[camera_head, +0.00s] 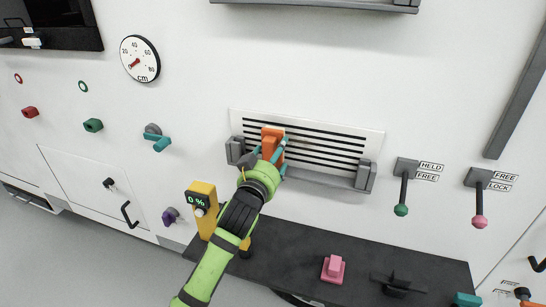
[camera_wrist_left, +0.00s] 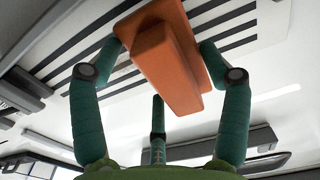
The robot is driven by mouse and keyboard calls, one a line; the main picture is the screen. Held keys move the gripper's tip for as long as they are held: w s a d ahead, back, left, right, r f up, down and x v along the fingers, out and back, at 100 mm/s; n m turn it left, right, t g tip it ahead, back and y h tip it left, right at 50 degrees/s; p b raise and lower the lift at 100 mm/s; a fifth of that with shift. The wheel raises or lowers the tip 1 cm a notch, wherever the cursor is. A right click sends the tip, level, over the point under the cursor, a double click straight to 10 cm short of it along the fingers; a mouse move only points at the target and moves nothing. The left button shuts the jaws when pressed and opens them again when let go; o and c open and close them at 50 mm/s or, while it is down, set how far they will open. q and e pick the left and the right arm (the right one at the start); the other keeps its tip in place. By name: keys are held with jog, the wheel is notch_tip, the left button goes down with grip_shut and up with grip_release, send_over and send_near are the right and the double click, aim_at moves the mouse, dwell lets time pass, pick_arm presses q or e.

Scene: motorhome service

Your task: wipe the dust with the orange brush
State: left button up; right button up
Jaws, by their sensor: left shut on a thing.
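The orange brush (camera_head: 271,143) is in front of the white louvred panel (camera_head: 370,135) on the wall, near the panel's left end. My left gripper (camera_head: 273,152) is shut on the brush. I cannot tell whether the head touches the panel. My right gripper is not in view.
A grey ledge with end blocks (camera_head: 364,176) runs below the panel. A yellow device (camera_head: 205,195) reading 0 % stands left of my arm. A dark shelf (camera_head: 300,255) carries a pink block (camera_head: 333,269). Two levers (camera_head: 403,185) (camera_head: 479,198) stick out at right.

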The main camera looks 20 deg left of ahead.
pick_arm(q)
jog(key=shift+w+b, duration=0.3)
jog(key=shift+w, duration=0.75)
dwell(0.4)
jog(key=shift+d, duration=0.15)
